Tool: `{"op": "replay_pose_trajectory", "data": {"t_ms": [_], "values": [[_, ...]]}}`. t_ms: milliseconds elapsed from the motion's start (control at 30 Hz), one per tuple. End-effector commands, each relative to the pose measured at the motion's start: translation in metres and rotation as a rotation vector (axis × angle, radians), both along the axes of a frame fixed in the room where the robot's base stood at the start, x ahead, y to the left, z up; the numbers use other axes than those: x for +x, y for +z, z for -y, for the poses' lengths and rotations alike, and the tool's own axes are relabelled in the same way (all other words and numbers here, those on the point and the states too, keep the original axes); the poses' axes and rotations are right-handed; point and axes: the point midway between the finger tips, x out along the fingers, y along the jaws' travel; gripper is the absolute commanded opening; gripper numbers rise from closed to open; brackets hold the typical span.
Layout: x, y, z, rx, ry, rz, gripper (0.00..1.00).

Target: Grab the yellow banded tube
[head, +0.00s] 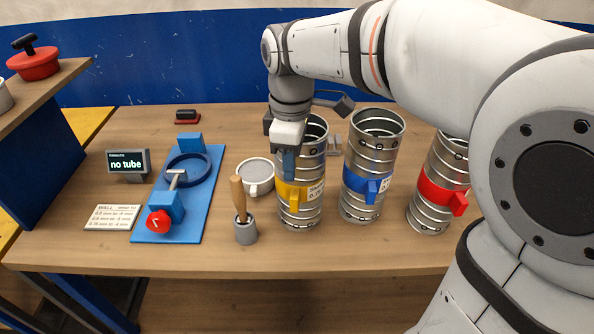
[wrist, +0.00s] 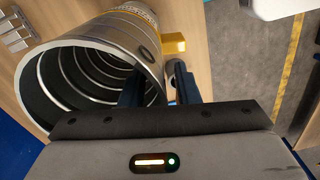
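The yellow banded tube (head: 302,205) is an upright ribbed metal cylinder with a yellow band, a yellow tab and a label, left of two similar tubes. My gripper (head: 289,165) points down at its near left side, above the yellow band, and covers part of it. In the wrist view the tube (wrist: 88,72) shows its open mouth at the left. My gripper (wrist: 158,78) has its fingers apart there, one in front of the mouth and seemingly inside it, the other outside near the yellow tab (wrist: 173,43). The wall lies between them; I cannot see contact.
A blue-banded tube (head: 366,180) and a red-banded tube (head: 438,190) stand to the right. A wooden-handled tool in a grey cup (head: 245,232), a grey mug (head: 256,177) and a blue fixture (head: 190,222) are to the left. A display (head: 127,164) reads "no tube".

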Motion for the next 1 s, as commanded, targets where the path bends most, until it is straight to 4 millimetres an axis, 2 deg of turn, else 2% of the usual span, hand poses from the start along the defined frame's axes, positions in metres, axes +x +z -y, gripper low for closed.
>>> {"op": "replay_pose_trajectory", "data": {"t_ms": [167,500,1000], "values": [[0.0002,0.0001,0.0001,0.0,-0.001,0.001,0.29],[0.0003,0.0005,0.0005,0.001,-0.002,0.001,0.01],[-0.0001,-0.0001,0.0005,0.001,-0.002,-0.002,0.0]]}}
